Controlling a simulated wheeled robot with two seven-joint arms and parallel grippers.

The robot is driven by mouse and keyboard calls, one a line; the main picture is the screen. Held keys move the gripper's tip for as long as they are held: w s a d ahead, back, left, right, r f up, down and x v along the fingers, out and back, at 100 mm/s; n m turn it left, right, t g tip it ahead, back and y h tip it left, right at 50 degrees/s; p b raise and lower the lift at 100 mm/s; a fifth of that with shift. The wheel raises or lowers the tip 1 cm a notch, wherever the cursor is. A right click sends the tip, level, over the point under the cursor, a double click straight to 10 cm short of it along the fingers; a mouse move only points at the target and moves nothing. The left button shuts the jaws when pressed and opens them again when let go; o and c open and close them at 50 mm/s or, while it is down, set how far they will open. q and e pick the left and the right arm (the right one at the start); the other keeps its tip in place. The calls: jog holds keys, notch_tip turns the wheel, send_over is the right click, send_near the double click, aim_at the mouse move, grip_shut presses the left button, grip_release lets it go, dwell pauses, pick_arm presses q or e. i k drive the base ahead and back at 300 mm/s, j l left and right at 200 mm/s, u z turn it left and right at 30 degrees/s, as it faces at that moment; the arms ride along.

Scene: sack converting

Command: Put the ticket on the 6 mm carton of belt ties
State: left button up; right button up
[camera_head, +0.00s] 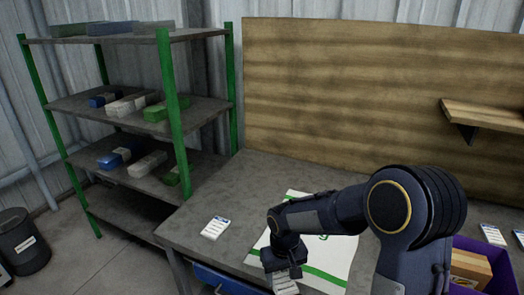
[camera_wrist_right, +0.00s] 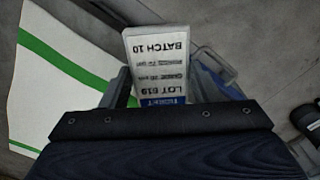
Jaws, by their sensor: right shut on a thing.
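My right gripper (camera_head: 284,271) points down over the front part of the grey table and is shut on a white ticket (camera_head: 284,286). In the right wrist view the ticket (camera_wrist_right: 157,55) sits between the two fingers, with "BATCH 10" and "LOT 619" in upside-down print and a blue band near the gripper. Another white and blue card (camera_head: 215,228) lies flat on the table to the left of the gripper. I cannot make out any carton marked 6 mm or belt ties. My left gripper is not in view.
A white sack with green stripes (camera_head: 325,263) lies under my right arm. A purple crate (camera_head: 497,257) with a brown box (camera_head: 469,268) stands at the right, near more cards (camera_head: 493,234). A green-posted rack (camera_head: 172,95) holds blue, white and green packs. The table's back left is clear.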

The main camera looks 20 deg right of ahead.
aim_at(460, 258)
jog(key=k+l+u, duration=0.4)
jog(key=k+l, duration=0.35)
jog(key=l, duration=0.25)
jog(key=k+l+u, duration=0.4)
jog(key=k+l, duration=0.45)
